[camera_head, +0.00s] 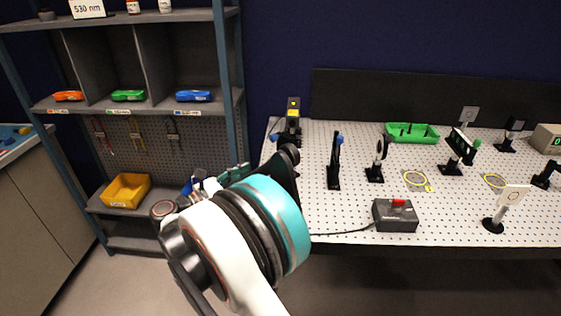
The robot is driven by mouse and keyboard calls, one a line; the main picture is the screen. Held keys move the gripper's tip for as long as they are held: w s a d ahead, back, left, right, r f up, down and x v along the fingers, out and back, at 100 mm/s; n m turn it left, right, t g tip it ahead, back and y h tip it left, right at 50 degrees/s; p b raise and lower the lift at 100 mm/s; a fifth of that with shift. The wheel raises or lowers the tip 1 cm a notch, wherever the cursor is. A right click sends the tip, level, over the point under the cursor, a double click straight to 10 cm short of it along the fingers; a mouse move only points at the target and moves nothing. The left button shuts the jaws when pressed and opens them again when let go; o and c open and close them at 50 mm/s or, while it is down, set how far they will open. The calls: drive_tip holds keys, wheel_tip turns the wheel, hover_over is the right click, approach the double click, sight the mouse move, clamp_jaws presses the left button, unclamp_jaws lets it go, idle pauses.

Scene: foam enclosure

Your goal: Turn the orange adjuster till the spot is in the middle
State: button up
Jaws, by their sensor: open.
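I cannot make out an orange adjuster on the perforated table; my arm covers part of its left end. A mount with a blue knob (340,139) stands upright near the left, and one with a green knob (477,145) stands further right. A white card with a small ring mark (514,196) stands on a black base at the front right. No light spot can be told on it. My gripper (284,165) is dark and partly hidden behind my teal and white wrist, over the table's left end. It touches no mount that I can see.
The perforated table (350,217) also carries a black and yellow device (292,115), a round mount (380,155), a green tray (411,131) and a control box with a red button (394,216). Shelves (150,108) with coloured items and a yellow bin (126,190) stand left.

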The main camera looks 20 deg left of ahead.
sight(282, 160)
drive_tip(key=b+x, duration=0.3)
drive_tip(key=x, duration=1)
drive_tip(key=shift+d+b, duration=0.1)
drive_tip(key=shift+b, duration=0.2)
clamp_jaws()
